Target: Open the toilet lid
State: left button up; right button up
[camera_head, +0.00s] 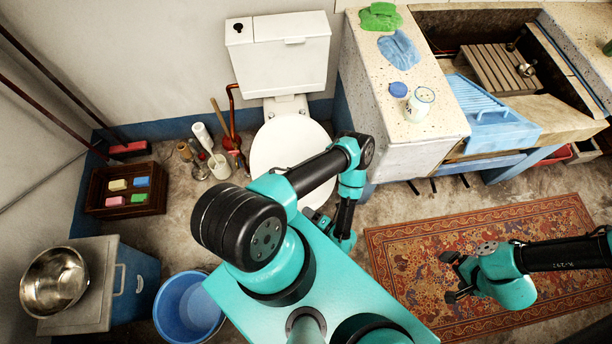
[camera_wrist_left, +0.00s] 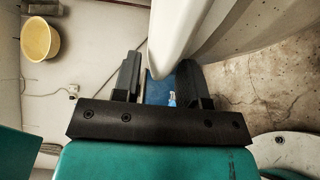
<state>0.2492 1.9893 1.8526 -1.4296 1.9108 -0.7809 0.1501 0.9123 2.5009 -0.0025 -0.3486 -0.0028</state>
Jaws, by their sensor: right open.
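The white toilet lid (camera_head: 283,145) lies down over the bowl, below the cistern (camera_head: 280,55), in the head view. My left arm reaches over to the lid's right side and hides part of its near right edge. In the left wrist view, my left gripper (camera_wrist_left: 158,62) is open, its two dark fingers apart. A white rim (camera_wrist_left: 172,35), seemingly the lid or seat edge, reaches down between the fingertips; whether they touch it I cannot tell. The white bowl side (camera_wrist_left: 235,30) is at right. My right gripper (camera_head: 462,280) is open and empty above the rug, far from the toilet.
A stone washtrough (camera_head: 425,150) stands right of the toilet. Brushes and bottles (camera_head: 207,140) and a soap crate (camera_head: 125,190) are at left. A blue bucket (camera_head: 188,305) and a cabinet with a metal bowl (camera_head: 54,280) are nearer. A patterned rug (camera_head: 410,255) covers the right floor.

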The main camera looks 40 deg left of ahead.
pick_arm(q)
grip_shut()
dwell(0.4)
